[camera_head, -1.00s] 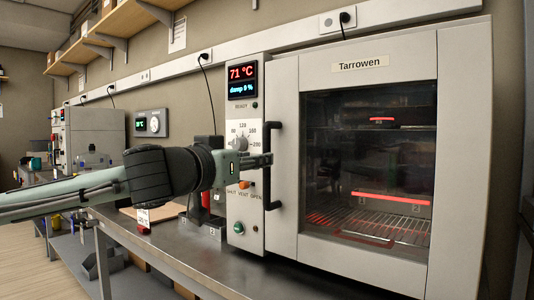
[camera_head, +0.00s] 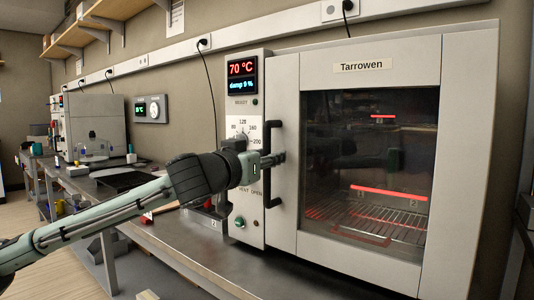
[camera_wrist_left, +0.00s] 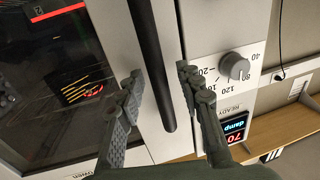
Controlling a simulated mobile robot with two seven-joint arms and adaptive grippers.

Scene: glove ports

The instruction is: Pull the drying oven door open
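The drying oven door (camera_head: 284,215) is shut, with a large dark window and a "Tarrowen" label. Its black vertical bar handle (camera_head: 273,192) is at the door's left edge. My left gripper (camera_head: 278,158) is at the handle's middle, with its fingertips reaching across the bar. In the left wrist view, the handle (camera_wrist_left: 152,55) runs between the two spread fingers of my left gripper (camera_wrist_left: 160,78). Small gaps show between the bar and both fingers. My right gripper is out of view.
The oven's control panel (camera_head: 244,120), left of the handle, has a dial and a display reading 70 °C. Steel bench (camera_head: 270,275) lies in front of the oven. A wall shelf (camera_head: 125,12) is at the upper left. Racks and glowing red bars show inside the oven.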

